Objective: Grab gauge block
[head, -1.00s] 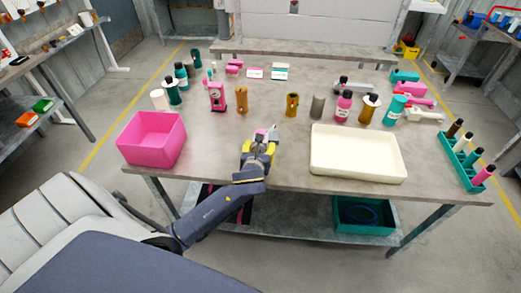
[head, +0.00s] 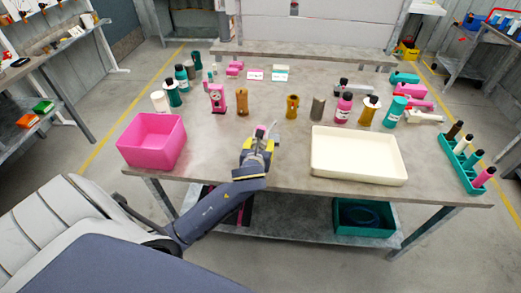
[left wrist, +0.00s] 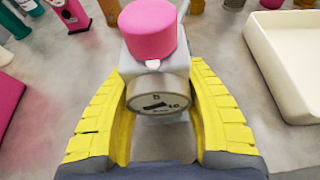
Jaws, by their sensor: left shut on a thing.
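The gauge block (left wrist: 160,92) is a grey block with a pink round cap on top and a round dial on its near face. In the left wrist view it sits between the yellow fingers of my left gripper (left wrist: 160,125), which is shut on it. In the head view my left gripper (head: 258,145) is over the front middle of the table, with the grey block (head: 261,132) showing at its tip. I cannot tell whether the block touches the table. My right gripper is not in view.
A pink bin (head: 152,150) stands left of the gripper and a cream tray (head: 358,178) right of it. Bottles and brown parts, including a brown cylinder (head: 292,107), stand behind. A teal rack (head: 456,165) is at the right edge. The table's middle is mostly clear.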

